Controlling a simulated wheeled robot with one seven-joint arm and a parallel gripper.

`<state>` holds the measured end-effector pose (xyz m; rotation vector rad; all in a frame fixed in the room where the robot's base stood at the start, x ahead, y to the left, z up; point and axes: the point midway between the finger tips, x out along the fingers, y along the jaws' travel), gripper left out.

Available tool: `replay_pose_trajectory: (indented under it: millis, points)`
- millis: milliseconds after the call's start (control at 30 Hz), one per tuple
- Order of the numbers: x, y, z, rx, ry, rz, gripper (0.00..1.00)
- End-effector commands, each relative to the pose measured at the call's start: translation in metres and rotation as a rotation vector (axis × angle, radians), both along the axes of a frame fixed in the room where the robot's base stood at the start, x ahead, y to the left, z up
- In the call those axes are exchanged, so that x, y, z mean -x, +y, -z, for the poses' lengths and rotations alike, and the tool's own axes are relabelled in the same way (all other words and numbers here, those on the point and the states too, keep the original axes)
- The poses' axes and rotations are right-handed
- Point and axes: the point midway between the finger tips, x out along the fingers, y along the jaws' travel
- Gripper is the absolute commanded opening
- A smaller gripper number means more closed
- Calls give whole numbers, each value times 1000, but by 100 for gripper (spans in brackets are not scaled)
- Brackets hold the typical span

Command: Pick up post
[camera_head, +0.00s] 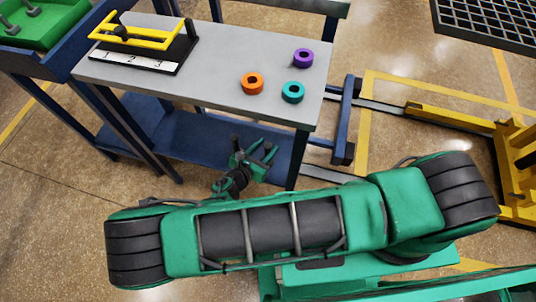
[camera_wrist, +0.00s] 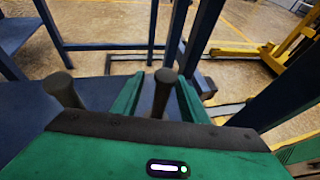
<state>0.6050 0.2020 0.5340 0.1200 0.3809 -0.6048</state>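Two dark, round-headed posts stand in a green tray (camera_head: 48,34) at the top left of the head view: a lower one (camera_head: 12,27) and an upper one (camera_head: 31,8). Another dark upright piece (camera_head: 121,32) shows at the left of a yellow frame; I cannot tell whether it is a post. My gripper (camera_head: 266,156) is below the front edge of the grey table, far from the tray. Dark stubs stand by the fingers in the wrist view.
The grey table (camera_head: 215,75) carries the yellow frame (camera_head: 155,40) on a black base with a strip marked 1, 2, 3. Orange (camera_head: 252,92), teal (camera_head: 284,93) and purple (camera_head: 303,66) rings lie to the right. A blue lower shelf (camera_head: 175,130) and table legs are close to my gripper.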

Motion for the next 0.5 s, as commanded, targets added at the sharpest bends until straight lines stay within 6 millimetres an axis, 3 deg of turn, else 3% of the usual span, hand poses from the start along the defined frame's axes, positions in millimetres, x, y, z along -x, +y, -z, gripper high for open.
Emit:
replay_pose_trajectory:
  millis: [300,500]
  points:
    - [-28,-27,16,2,0,1,40]
    - [-31,-28,17,0,0,0,40]
